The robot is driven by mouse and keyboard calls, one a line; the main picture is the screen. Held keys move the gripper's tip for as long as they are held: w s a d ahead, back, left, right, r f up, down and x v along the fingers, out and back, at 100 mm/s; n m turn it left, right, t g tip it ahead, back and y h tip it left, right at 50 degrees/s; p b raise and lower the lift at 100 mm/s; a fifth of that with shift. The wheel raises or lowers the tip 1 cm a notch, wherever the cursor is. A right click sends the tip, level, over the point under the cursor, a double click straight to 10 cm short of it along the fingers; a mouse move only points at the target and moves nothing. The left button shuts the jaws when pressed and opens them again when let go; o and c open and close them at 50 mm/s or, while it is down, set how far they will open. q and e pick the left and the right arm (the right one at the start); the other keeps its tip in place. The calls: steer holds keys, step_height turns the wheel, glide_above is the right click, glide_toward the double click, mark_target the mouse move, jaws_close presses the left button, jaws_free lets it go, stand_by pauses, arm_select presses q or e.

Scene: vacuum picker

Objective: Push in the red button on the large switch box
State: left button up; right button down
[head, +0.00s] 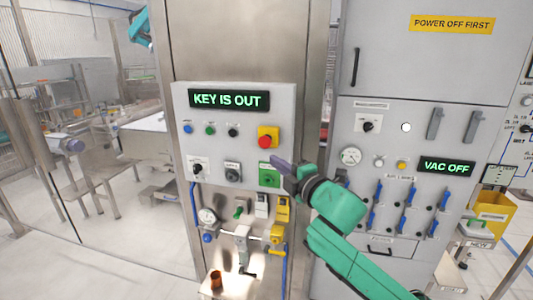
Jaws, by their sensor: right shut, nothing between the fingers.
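The large switch box (219,147) is a grey panel on a steel column, with a lit sign reading "KEY IS OUT". Its red button (267,133) is a red head on a yellow base at the right side of the box. My right gripper (276,162) comes in from the lower right and is shut and empty. Its tip is just below the red button, in front of a green block (269,178). The picture does not show whether the tip touches the box.
Below the box are a gauge (207,216), valves and yellow fittings. To the right stands a grey cabinet (430,75) with blue levers and a "VAC OFF" sign. A yellow bin (490,215) is at the far right. A glass partition and benches are on the left.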

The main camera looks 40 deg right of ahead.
steer(key=p, duration=0.3)
glide_toward(260, 143)
steer(key=w+a, duration=0.2)
steer(key=w, duration=0.2)
steer(key=shift+w+d+r+p, duration=0.1)
steer(key=shift+w+d+p, duration=0.2)
steer(key=shift+d, duration=0.3)
steer(key=shift+w+d+r+p, duration=0.1)
steer(key=shift+w+d+p, duration=0.1)
steer(key=shift+w+d, duration=0.3)
steer(key=shift+d+f, duration=0.2)
steer(key=shift+d, duration=0.3)
